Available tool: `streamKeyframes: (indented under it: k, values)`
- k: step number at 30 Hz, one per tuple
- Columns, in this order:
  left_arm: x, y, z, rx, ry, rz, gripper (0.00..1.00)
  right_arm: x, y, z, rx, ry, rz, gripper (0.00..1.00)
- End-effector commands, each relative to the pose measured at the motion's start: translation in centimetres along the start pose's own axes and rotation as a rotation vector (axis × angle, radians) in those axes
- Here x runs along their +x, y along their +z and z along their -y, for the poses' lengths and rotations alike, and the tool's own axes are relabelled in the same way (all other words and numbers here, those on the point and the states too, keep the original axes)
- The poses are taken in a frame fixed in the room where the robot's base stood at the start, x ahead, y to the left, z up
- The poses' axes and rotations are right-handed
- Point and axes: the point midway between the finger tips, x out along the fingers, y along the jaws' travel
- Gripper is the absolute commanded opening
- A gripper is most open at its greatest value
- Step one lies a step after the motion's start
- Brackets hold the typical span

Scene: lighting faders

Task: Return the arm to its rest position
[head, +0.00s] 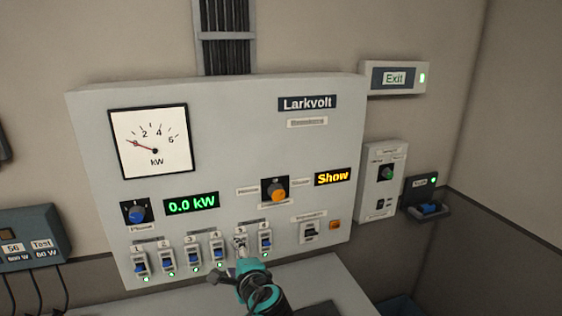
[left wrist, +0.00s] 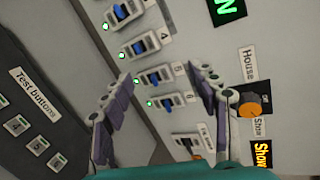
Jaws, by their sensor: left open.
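My left gripper (head: 228,262) is at the bottom middle of the head view, in front of the row of numbered faders on the light grey Larkvolt panel (head: 230,110). Its fingers are spread and nothing is seen between them. In the left wrist view the open gripper (left wrist: 158,76) has one finger on each side of fader 5 (left wrist: 155,76) and fader 6 (left wrist: 168,100). In the head view the gripper partly covers fader 5 (head: 240,243). I cannot tell whether a finger touches the panel. My right gripper is in neither view.
An orange knob (head: 278,195) and a blue knob (head: 135,213) stick out above the faders. The displays read "0.0 kW" (head: 191,203) and "Show" (head: 333,177). A dark test box (head: 35,235) is at the left; a small switch box (head: 382,180) is right of the panel.

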Motion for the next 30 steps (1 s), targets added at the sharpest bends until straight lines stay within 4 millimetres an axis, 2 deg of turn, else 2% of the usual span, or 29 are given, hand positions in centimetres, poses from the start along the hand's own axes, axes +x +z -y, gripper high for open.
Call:
streamKeyframes:
  k: [1, 3, 6, 9, 12, 15, 18, 30]
  values:
    - [-0.1, 2.9, -3.3, -0.13, 0.086, 0.007, 0.6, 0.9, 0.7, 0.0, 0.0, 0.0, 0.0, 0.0]
    - [-1.0, 5.7, -7.5, -0.332, 0.207, 0.011, 0.6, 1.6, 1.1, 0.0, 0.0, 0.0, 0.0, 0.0]
    - [-3.1, 8.6, -13.3, -0.628, 0.37, 0.027, 0.6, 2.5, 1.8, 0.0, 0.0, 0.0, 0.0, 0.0]
    - [-5.7, 9.9, -18.5, -0.918, 0.513, 0.051, 0.6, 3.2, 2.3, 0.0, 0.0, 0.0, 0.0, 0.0]
    - [-8.0, 10.1, -22.4, -1.163, 0.626, 0.071, 0.6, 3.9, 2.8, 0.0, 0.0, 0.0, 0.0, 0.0]
    - [-9.7, 9.8, -24.8, -1.342, 0.705, 0.087, 0.6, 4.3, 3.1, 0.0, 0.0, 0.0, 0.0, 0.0]
    - [-10.7, 9.4, -25.9, -1.446, 0.751, 0.093, 0.6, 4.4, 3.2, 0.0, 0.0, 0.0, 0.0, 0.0]
    - [-11.0, 9.2, -26.1, -1.48, 0.766, 0.095, 0.6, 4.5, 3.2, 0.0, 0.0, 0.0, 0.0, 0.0]
